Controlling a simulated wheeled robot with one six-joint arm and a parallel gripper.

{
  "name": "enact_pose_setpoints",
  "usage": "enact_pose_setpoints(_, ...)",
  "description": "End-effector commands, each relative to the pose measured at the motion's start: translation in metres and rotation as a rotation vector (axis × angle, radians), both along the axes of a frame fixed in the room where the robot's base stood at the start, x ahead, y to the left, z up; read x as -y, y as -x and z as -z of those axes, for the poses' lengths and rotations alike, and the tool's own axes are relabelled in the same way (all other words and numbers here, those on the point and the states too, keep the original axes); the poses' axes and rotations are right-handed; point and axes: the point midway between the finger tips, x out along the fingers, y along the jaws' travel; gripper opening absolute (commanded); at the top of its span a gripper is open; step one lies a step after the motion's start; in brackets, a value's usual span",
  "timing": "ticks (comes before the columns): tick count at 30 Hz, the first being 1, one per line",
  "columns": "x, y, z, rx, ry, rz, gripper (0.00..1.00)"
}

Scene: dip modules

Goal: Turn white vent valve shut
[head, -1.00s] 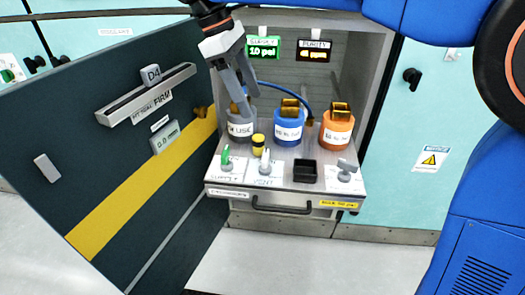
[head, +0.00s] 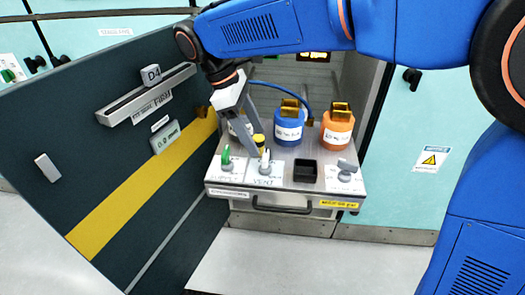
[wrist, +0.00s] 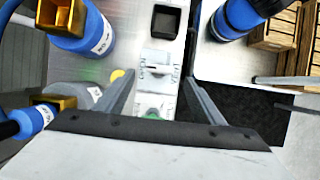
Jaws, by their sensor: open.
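The white vent valve (head: 265,156) stands on the "VENT" label at the front of the grey shelf, its handle upright in the head view. In the wrist view the white valve (wrist: 157,70) lies between my fingertips. My gripper (head: 258,149) is open, pointing down at the valve, with one finger beside it in the head view. I cannot tell whether a finger touches it. The green supply valve (head: 226,155) is just left of it; in the wrist view it is partly hidden by my gripper.
A blue bottle (head: 289,127) and an orange bottle (head: 337,130) stand behind. A yellow-topped item (head: 258,140) is close behind the valve. A black open box (head: 305,170) and a grey valve (head: 346,168) are to the right. The dark door (head: 110,150) stands open at left.

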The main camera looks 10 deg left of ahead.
Motion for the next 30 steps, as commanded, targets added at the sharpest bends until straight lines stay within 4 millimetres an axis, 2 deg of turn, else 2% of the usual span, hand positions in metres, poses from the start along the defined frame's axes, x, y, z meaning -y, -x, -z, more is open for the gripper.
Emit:
enact_pose_setpoints(3, 0.009, 0.0, 0.019, -0.001, 0.002, 0.001, 0.62)
enact_pose_setpoints(10, 0.02, 0.0, 0.046, 0.0, 0.001, 0.0, 0.62)
enact_pose_setpoints(16, 0.023, 0.0, 0.056, 0.0, 0.0, 0.0, 0.62)
enact_pose_setpoints(24, 0.023, 0.0, 0.056, 0.0, 0.0, 0.0, 0.62)
enact_pose_setpoints(29, 0.023, 0.0, 0.056, 0.0, 0.0, 0.0, 0.24)
enact_pose_setpoints(30, 0.023, 0.0, 0.056, 0.0, 0.0, 0.0, 0.21)
